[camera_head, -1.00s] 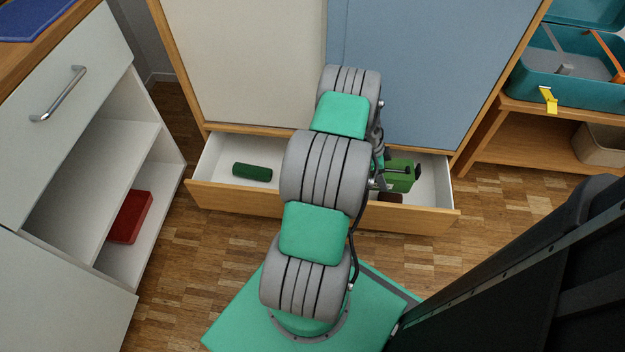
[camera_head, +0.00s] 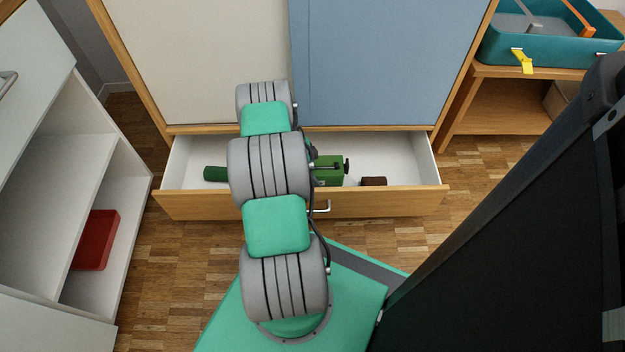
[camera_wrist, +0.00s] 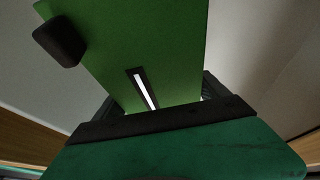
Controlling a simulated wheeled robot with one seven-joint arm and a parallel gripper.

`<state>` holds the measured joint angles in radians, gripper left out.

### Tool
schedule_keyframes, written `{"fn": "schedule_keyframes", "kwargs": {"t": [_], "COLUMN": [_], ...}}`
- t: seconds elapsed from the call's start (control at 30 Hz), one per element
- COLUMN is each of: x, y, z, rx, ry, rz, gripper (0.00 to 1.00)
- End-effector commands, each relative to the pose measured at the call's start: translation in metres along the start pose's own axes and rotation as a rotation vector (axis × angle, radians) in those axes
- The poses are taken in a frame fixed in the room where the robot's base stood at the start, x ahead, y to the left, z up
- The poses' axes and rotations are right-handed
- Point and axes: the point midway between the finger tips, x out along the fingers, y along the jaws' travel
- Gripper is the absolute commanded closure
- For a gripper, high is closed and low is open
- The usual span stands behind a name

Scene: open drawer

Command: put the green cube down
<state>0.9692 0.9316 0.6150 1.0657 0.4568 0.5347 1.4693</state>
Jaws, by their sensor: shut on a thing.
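The green cube (camera_wrist: 165,40) fills the upper middle of the wrist view as a bright green face with a dark knob and a dark slot holding a white strip. My gripper (camera_wrist: 160,104) is shut on it, with dark gripper parts on both sides of the cube's near end. The fingertips are mostly hidden. In the head view the green cube (camera_head: 328,170) shows just right of my arm, over the open drawer (camera_head: 410,200). My arm hides its left part. I cannot tell whether it touches the drawer floor.
A dark green cylinder (camera_head: 215,174) lies in the drawer, left of my arm. A small brown thing (camera_head: 373,181) lies right of the cube. The drawer's right end looks clear. A white shelf unit with a red box (camera_head: 96,240) stands left; a teal case (camera_head: 550,45) sits right.

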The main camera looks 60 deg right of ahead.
Motion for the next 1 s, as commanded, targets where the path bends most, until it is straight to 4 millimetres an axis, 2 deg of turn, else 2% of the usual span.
{"fn": "schedule_keyframes", "kwargs": {"t": [0.1, 0.23, 0.6, 0.63, 0.83, 1.0], "x": [0.012, 0.035, 0.037, 0.037, 0.036, 0.036], "y": [-0.001, -0.001, -0.001, 0.000, 0.000, 0.000], "z": [0.016, 0.024, 0.025, 0.025, 0.024, 0.024], "rx": [-0.002, -0.001, -0.002, -0.002, -0.002, -0.002], "ry": [0.000, 0.000, 0.000, 0.000, 0.000, 0.000], "rz": [0.000, 0.000, -0.001, 0.000, 0.000, 0.000], "gripper": [0.73, 0.73, 0.73, 0.16, 0.00, 0.00]}}
